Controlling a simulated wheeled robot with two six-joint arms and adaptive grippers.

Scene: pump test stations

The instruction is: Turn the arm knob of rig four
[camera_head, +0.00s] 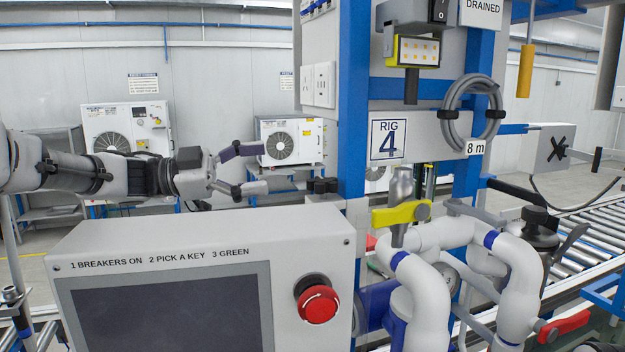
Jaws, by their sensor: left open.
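Rig four shows as a blue frame with a white sign reading RIG 4 (388,140) at the centre right. I cannot pick out a knob marked as the arm knob. Small dark round parts (322,186) stand behind the upper right corner of the grey control console (200,240), too small to identify. My left gripper (265,169) is open and empty, its fingers pointing right, above and behind the console as seen here. It is left of the rig's blue post and apparently touches nothing. My right gripper is not in view.
The console has a dark screen (170,315) and a red mushroom button (318,303). White pipes (425,285) with blue bands and a yellow lever (395,214) stand right of it. A coiled grey hose (446,110) hangs on the rig. A roller conveyor (590,240) lies at right.

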